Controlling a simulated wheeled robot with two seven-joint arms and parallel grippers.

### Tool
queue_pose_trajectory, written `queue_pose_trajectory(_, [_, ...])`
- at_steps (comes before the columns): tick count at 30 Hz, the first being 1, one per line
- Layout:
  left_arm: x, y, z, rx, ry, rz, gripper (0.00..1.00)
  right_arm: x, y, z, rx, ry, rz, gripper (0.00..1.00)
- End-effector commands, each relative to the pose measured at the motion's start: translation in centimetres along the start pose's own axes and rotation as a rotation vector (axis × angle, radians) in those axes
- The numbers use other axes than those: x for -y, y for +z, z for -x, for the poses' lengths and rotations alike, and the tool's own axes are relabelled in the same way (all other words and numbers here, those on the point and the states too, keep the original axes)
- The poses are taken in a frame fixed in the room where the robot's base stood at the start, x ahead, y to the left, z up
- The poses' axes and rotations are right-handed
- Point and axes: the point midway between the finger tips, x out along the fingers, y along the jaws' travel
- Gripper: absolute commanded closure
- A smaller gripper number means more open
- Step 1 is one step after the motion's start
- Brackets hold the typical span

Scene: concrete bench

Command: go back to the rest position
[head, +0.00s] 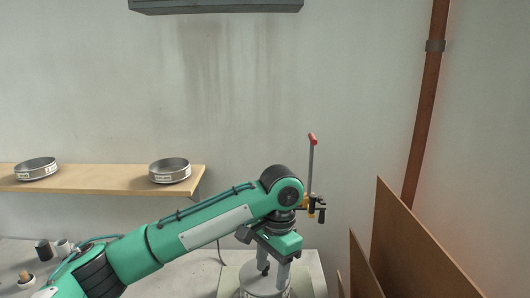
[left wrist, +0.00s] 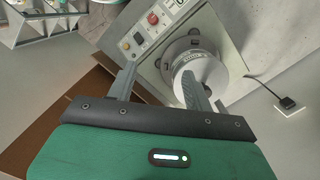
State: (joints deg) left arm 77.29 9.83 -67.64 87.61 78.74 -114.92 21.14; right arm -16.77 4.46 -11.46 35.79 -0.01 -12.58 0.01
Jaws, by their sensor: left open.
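My left gripper (head: 273,268) hangs down at the end of my green arm, low in the middle of the head view. It is open. It is above a round grey metal vessel (head: 262,292) on a pale machine (head: 312,270). In the left wrist view, the two fingers (left wrist: 158,82) stand wide apart with nothing held between them. The round vessel (left wrist: 207,75) shows beyond the right finger, which partly hides it. I cannot tell whether that finger touches it. My right gripper is not in view.
A red-handled clamp (head: 313,150) stands behind my left wrist. Brown boards (head: 400,245) lean at the right, near a rusty pipe (head: 428,100). A wooden shelf (head: 100,180) holds two sieves (head: 169,171). Small containers (head: 43,250) stand at lower left. Space above the arm is clear.

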Motion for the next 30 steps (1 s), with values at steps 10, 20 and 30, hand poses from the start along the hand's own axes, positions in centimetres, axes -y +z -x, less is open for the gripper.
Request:
queue_pose_trajectory(10, [-1.9,-0.3,-3.4,-0.06,0.049,-0.036,0.48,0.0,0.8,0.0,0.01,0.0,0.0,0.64])
queue_pose_trajectory(20, [-4.9,-0.2,-8.4,-0.18,0.137,-0.062,0.48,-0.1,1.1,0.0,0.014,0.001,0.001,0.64])
queue_pose_trajectory(30, [-7.9,1.4,-14.5,-0.371,0.239,0.005,0.48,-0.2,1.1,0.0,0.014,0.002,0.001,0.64])
